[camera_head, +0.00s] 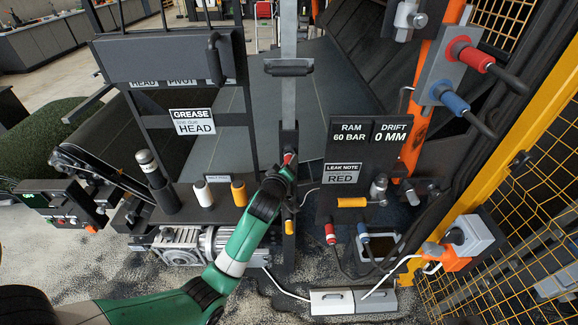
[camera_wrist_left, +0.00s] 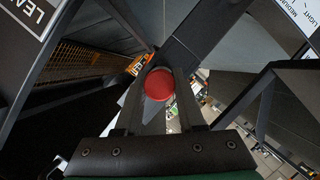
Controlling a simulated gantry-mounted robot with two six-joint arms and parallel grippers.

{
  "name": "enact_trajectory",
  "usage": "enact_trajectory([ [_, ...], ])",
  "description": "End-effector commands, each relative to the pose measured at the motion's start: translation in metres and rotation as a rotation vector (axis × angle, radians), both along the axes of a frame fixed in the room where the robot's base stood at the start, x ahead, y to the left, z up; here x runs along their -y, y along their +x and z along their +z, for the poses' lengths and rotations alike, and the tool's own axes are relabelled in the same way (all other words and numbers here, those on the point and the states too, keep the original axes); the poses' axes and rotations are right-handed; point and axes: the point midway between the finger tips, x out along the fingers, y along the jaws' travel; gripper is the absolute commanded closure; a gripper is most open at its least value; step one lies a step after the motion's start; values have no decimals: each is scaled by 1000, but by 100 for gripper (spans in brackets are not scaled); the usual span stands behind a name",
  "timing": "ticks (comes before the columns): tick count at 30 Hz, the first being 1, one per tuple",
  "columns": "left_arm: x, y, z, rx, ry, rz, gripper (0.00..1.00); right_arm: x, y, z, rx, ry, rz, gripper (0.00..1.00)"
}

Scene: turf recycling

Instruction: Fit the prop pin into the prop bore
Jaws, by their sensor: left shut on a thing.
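My left gripper (camera_head: 287,165) is at a dark bracket (camera_head: 289,138) on the upright grey post in the middle of the head view. It is shut on a red-ended part, which I take to be the prop pin (camera_head: 288,158). In the left wrist view the round red end of the pin (camera_wrist_left: 159,84) shows between the fingertips, facing the camera. The pin's shaft is hidden behind its red end. The prop bore cannot be made out, so I cannot tell whether the pin is in it. My right gripper is not in view.
A dark shelf with white and orange handles (camera_head: 239,193) stands left of the post. A gauge board (camera_head: 368,145) stands to the right, with red and blue hose couplings (camera_head: 330,234) below it. A yellow mesh guard (camera_head: 530,130) closes the right side. White blocks (camera_head: 345,301) lie on the floor.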

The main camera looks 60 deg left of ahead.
Motion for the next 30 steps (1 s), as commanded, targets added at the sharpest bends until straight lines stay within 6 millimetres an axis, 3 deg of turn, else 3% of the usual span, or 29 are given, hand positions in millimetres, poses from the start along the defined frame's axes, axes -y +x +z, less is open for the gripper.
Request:
enact_trajectory([
  [16,-13,6,1,3,2,0,100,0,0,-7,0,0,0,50],
  [17,-13,6,1,3,2,0,60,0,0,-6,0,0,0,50],
  [22,-13,6,1,2,0,0,29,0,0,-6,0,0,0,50],
  [30,-12,5,0,0,-1,0,27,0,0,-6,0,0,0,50],
])
